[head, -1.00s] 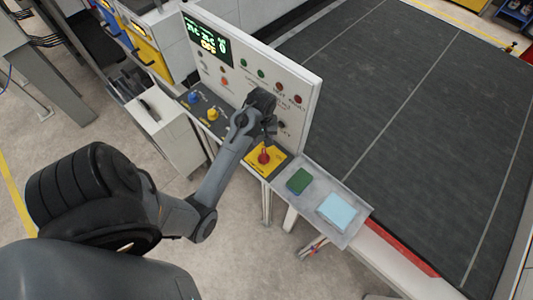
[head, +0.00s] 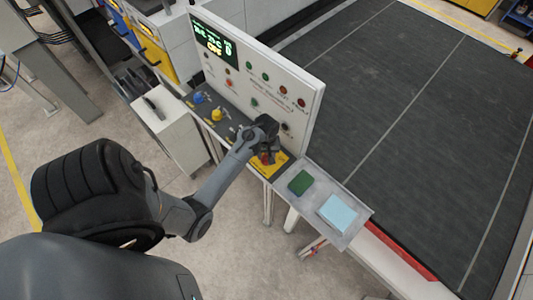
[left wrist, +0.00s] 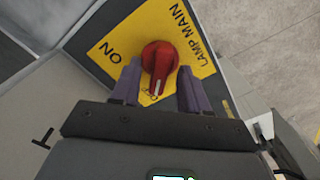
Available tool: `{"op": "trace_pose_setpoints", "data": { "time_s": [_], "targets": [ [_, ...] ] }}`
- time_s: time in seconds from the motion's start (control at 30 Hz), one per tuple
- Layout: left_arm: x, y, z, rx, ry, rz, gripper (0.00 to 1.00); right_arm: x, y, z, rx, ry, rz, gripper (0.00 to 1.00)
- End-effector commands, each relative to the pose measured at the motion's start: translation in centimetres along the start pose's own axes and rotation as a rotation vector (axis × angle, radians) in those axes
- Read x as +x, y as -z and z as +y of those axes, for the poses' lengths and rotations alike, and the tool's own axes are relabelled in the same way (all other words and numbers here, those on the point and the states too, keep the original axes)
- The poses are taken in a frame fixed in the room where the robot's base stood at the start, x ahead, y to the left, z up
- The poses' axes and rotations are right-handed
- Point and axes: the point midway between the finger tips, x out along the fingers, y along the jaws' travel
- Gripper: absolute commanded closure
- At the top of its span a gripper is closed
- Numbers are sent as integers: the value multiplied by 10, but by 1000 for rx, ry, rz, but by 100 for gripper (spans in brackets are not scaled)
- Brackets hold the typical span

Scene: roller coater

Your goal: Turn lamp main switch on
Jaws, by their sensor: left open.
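The lamp main switch is a red rotary knob (left wrist: 160,58) on a yellow plate (left wrist: 118,32) marked "ON" and "LAMP MAIN" in the left wrist view. The knob's white mark points toward my gripper, away from the word "ON". My left gripper (left wrist: 155,88) is open, with one finger on each side of the knob's near end; I cannot tell whether they touch it. My right gripper is not in view.
The upright control panel (head: 262,75) with a display, lamps and buttons stands right behind the gripper. Blue and yellow knobs (head: 216,115) sit to the left. A tray (head: 345,238) holding a green block and a light blue pad lies to the right.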

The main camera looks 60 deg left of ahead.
Motion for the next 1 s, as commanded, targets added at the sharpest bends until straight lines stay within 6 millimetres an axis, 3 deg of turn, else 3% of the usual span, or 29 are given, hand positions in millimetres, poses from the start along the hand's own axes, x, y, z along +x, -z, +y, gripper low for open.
{"op": "trace_pose_setpoints", "data": {
  "time_s": [0.17,0.43,0.77,1.0],
  "targets": [
    [0,0,0,0,0,0,58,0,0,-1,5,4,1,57],
    [0,0,0,0,0,0,100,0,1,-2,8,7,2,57],
    [0,0,0,21,0,0,100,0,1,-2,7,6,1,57],
    [0,0,0,128,0,-1,100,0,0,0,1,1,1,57]
  ]
}}
